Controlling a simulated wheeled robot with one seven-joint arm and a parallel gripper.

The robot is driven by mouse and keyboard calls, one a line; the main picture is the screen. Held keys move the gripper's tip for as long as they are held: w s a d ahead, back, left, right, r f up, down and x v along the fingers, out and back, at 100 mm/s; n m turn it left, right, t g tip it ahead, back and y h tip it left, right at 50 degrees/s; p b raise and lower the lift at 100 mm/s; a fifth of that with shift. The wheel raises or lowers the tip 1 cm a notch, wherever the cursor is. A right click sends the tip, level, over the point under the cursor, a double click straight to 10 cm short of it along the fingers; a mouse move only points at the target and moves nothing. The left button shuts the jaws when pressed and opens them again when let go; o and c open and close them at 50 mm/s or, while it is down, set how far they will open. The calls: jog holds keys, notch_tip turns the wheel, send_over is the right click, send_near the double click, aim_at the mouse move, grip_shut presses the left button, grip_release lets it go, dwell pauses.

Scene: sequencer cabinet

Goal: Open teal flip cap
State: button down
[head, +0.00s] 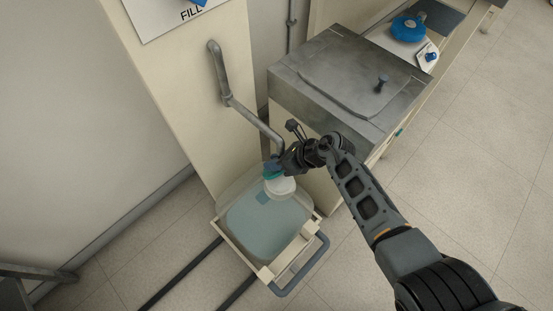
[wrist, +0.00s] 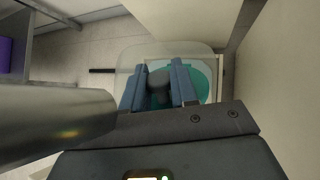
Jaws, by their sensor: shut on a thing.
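The teal flip cap (head: 272,169) is on the white neck (head: 281,186) of a translucent container (head: 262,222) standing on a low cart. In the wrist view the teal cap (wrist: 201,78) lies below and around my fingers. My gripper (head: 277,166) is at the cap's upper edge. In the wrist view my gripper (wrist: 160,88) has its two blue-grey fingers on either side of a dark round knob (wrist: 159,84) that stands over the cap, and it is shut on it. Whether the lid is lifted is hard to tell.
A grey pipe (head: 247,112) bends down from the wall to just above the cap and crosses the wrist view's left side (wrist: 50,120). A metal-topped cabinet (head: 345,85) stands close on the right. The cart frame (head: 297,248) surrounds the container. Floor is clear on the right.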

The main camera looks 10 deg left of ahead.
jog(key=shift+f, duration=0.15)
jog(key=c, duration=0.9)
grip_release()
jog(key=p+v, duration=0.3)
jog(key=v, duration=0.5)
jog(key=shift+s+f, duration=0.1)
